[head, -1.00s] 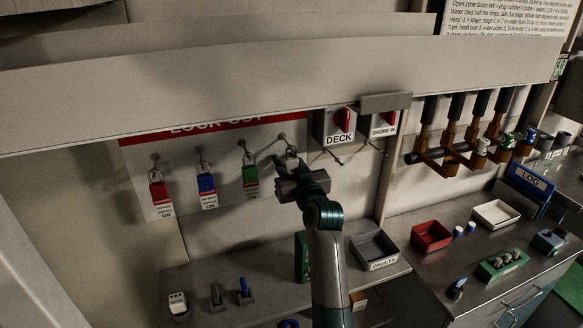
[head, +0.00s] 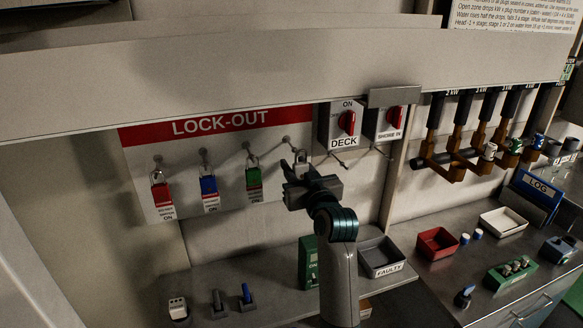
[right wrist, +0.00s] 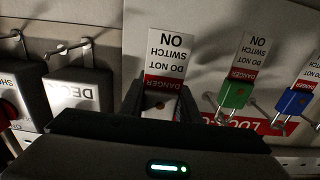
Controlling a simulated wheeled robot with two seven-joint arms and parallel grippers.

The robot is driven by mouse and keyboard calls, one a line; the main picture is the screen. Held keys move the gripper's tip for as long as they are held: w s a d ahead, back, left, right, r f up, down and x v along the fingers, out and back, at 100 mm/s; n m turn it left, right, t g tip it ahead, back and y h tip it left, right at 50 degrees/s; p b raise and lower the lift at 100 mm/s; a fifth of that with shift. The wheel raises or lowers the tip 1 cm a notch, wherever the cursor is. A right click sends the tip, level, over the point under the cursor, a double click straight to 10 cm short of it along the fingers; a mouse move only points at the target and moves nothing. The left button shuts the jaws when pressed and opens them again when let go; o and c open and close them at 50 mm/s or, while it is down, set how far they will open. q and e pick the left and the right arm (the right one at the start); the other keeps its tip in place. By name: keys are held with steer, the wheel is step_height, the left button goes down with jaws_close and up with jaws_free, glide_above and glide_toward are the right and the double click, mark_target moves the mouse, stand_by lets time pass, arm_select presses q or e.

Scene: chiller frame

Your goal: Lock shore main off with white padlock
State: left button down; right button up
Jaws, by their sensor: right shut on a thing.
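My right gripper (head: 299,177) is shut on the white padlock (head: 301,163), just below the rightmost hook of the lock-out board (head: 237,147). I cannot tell whether its shackle is clear of the hook. In the right wrist view the padlock's danger tag (right wrist: 166,57) shows upside down beyond the fingers (right wrist: 160,105), which hide most of the lock body. The SHORE IN switch (head: 390,123), with a red handle, is right of the gripper. A bent metal rod shows beneath it. My left gripper is not in view.
Red (head: 161,193), blue (head: 209,187) and green (head: 254,180) padlocks hang on the board to the left. The DECK switch (head: 343,126) is between the board and SHORE IN. A long pale beam (head: 230,75) overhangs above. A grey FAULTY tray (head: 382,258) is on the shelf below.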

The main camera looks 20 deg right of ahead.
steer(key=s+b, duration=0.3)
steer(key=s, duration=1.1)
steer(key=shift+s+d+b, duration=0.25)
steer(key=shift+b, duration=0.15)
stand_by(0.7)
steer(key=s+a+f, duration=0.1)
steer(key=s+f, duration=0.2)
steer(key=f, duration=0.4)
steer(key=s+a+f+b, duration=0.1)
steer(key=s+f, duration=0.2)
steer(key=f, duration=0.4)
steer(key=shift+s+a+f+h, duration=0.2)
steer(key=shift+s+a+h, duration=0.05)
steer(key=shift+a+h, duration=0.05)
steer(key=shift+s, duration=0.1)
